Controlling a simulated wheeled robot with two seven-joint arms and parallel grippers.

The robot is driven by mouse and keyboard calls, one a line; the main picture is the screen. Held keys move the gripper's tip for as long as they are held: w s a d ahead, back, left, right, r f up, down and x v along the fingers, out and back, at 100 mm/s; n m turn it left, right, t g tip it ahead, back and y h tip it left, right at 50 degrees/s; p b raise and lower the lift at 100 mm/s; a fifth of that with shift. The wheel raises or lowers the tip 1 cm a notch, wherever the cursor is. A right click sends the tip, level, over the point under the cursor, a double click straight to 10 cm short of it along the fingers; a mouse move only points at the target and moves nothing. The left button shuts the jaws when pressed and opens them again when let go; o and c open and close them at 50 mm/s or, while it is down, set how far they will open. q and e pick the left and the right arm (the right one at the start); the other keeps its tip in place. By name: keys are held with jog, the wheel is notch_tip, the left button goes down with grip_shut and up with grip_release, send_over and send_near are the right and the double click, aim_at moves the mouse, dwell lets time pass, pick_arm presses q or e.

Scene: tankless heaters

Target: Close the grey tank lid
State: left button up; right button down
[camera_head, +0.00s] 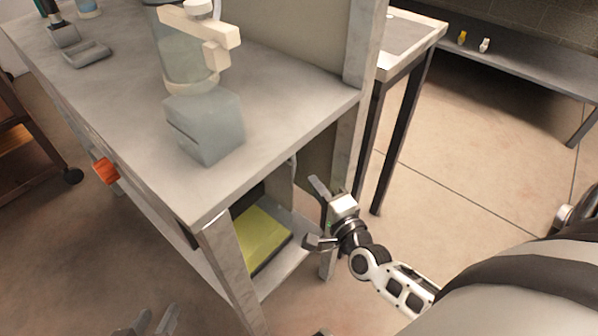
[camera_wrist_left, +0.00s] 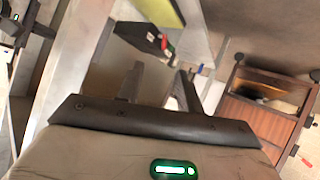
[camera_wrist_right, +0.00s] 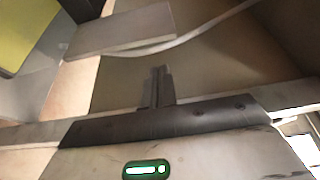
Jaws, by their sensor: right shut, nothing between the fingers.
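A clear grey-tinted tank (camera_head: 182,62) stands on the workbench, with a cream handle-like part (camera_head: 212,42) at its top. A blue-grey block (camera_head: 205,128) with a slot in its side sits in front of it. I cannot make out a separate lid or whether one is open.
The workbench (camera_head: 285,95) has a lower shelf with a yellow-green item (camera_head: 262,238). Its post (camera_head: 362,45) rises at the right corner. An orange-red item (camera_head: 106,171) is on its left side. A side table (camera_head: 412,40) stands behind. Open floor lies to the right.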

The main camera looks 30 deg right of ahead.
aim_at(282, 178)
jog(key=w+b, duration=0.1)
jog(key=w, duration=0.8)
jog(key=shift+d, duration=0.2)
jog(key=shift+a+r, duration=0.1)
